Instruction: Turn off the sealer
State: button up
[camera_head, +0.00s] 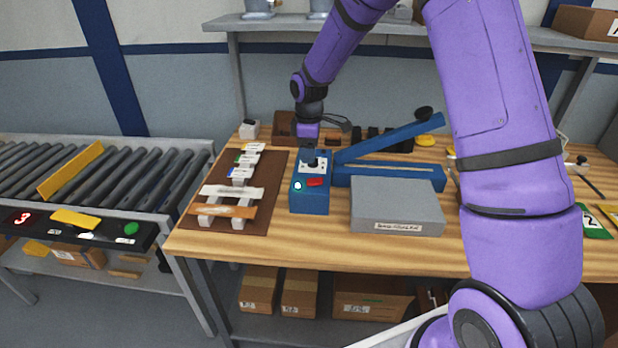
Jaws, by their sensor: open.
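The blue sealer (389,178) stands on the wooden bench with its long lever arm raised toward the upper right, ending in a dark knob (424,113). Its blue control box (309,202) is at its left end. On the box are a lit green-white lamp (298,185), a red switch (315,182) and a pale panel (312,167). My gripper (310,160) points down over the back of the box, close above or at the pale panel; I cannot tell whether it touches. Its fingers are small and partly dark, and they are open with nothing seen between them.
A grey box (397,206) lies in front of the sealer. A brown board (266,180) with tags and strips lies to the left. A roller conveyor (110,170) stands further left. A shelf (290,22) runs above the bench. My arm covers the right side.

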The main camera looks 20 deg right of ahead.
aim_at(309, 181)
notch_tip(309, 181, down, 10)
jog(key=shift+r, duration=0.2)
jog(key=shift+c, duration=0.2)
